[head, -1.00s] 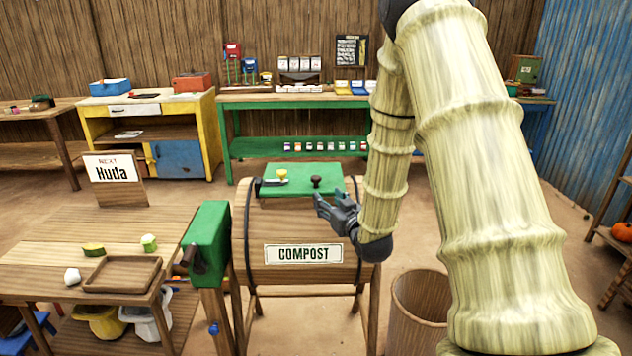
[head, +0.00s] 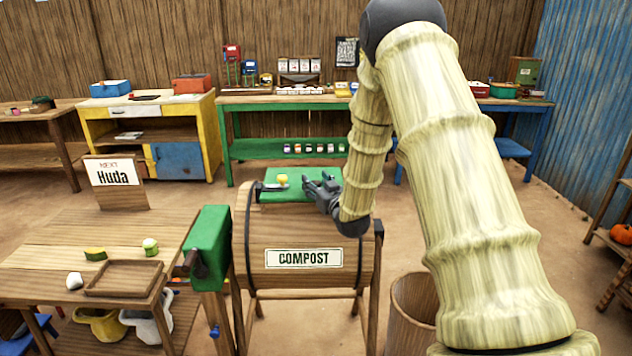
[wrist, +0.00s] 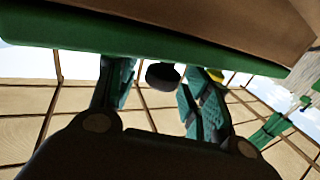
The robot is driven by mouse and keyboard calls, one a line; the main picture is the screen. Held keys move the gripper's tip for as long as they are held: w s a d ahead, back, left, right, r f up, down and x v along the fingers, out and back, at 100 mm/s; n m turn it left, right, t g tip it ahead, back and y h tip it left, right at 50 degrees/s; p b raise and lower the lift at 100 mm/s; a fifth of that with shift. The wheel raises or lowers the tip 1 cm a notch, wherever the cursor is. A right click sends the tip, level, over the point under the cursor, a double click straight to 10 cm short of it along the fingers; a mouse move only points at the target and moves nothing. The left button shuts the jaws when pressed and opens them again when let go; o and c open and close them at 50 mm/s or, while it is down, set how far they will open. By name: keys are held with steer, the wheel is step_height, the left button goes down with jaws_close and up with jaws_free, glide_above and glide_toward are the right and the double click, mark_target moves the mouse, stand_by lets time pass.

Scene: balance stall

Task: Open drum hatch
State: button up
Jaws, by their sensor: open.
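The wooden compost drum (head: 290,228) lies on its stand, with a green hatch (head: 280,195) shut on its top. A latch with a yellow knob (head: 282,180) sits at the hatch's left; a bit of yellow also shows in the wrist view (wrist: 215,75). My gripper (head: 322,186) is open at the hatch's right part and hides the dark hatch knob in the head view. In the wrist view the dark knob (wrist: 163,75) shows between my two spread fingers, below the green hatch edge (wrist: 140,45). I cannot tell whether the fingers touch it.
A green post box with a crank (head: 207,245) stands at the drum's left. A wooden table (head: 50,250) with a tray (head: 124,292) and food scraps is further left. A wooden bin (head: 412,305) stands at the drum's right. A green shelf bench (head: 290,148) stands behind.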

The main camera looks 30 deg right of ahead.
steer(key=shift+w, duration=0.25)
jaws_close()
steer(key=shift+r, duration=0.15)
